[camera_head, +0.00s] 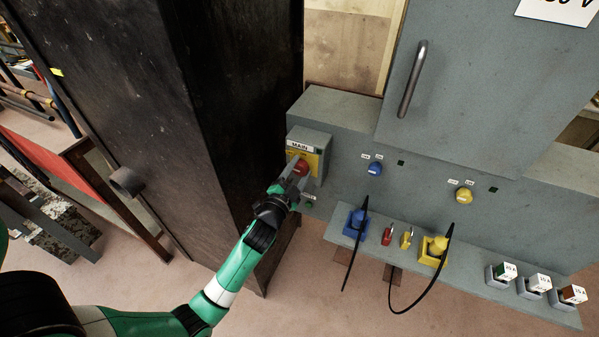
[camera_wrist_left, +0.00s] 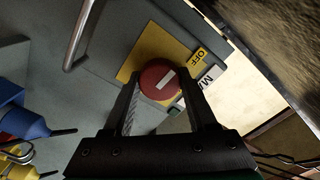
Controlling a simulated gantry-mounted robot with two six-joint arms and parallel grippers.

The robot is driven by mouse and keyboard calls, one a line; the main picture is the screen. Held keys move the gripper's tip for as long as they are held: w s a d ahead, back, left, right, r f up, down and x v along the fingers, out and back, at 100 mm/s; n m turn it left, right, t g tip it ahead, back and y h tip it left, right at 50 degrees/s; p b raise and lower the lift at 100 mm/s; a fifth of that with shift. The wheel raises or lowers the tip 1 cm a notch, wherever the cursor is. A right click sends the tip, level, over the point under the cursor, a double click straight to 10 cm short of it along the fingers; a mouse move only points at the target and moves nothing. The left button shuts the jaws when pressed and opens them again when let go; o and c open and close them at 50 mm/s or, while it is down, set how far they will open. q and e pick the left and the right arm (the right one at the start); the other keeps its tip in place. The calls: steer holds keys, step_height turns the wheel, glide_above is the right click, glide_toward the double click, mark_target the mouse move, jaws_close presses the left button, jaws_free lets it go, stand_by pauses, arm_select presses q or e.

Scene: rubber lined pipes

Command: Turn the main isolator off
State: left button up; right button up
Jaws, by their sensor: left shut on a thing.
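The main isolator is a round red knob (camera_head: 300,168) on a yellow plate, on a small grey box (camera_head: 312,140) labelled MAIN. In the left wrist view the red knob (camera_wrist_left: 160,80) carries a white bar that slants up to the right, roughly towards the OFF label (camera_wrist_left: 198,56). My left gripper (camera_head: 292,178) is at the knob. In the left wrist view its two fingers (camera_wrist_left: 163,95) stand on either side of the knob, shut on it. Part of the knob's rim is hidden by the fingers. My right gripper is not in view.
Right of the isolator, the grey panel bears a blue knob (camera_head: 375,168) and a yellow knob (camera_head: 464,196). A shelf (camera_head: 470,285) below holds blue and yellow plugs with black cables, small padlocks and tag boxes. A dark cabinet (camera_head: 215,120) stands close on the left.

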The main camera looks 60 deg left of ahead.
arm_select(q)
steer(key=shift+n, duration=0.5)
steer(key=o, duration=1.4)
steer(key=shift+c, duration=0.2)
steer(key=v, duration=1.1)
steer(key=shift+s+d, duration=0.2)
steer(key=shift+s, duration=0.05)
